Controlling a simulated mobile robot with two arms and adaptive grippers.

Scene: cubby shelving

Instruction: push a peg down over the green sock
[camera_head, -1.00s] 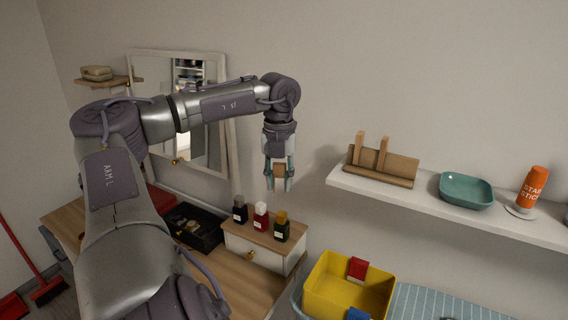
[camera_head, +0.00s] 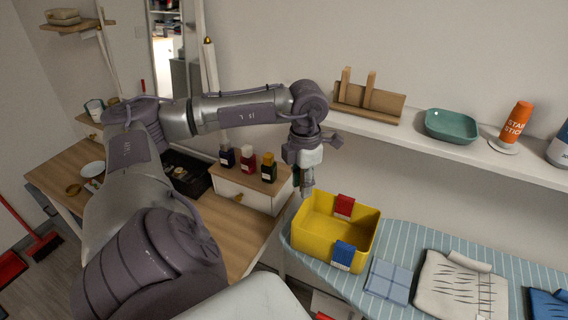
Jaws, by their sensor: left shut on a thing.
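My left gripper (camera_head: 307,188) hangs down at the end of my left arm, just left of the yellow bin's back left corner. It is seen nearly side-on. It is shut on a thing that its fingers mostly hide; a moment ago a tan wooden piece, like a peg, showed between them. Two upright wooden pegs (camera_head: 369,90) stand in the wooden rack (camera_head: 390,103) on the white shelf. I cannot make out a green sock. My right gripper is not in view.
Several bottles stand on a small drawer box (camera_head: 235,187). A teal dish (camera_head: 451,126) sits on the shelf.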

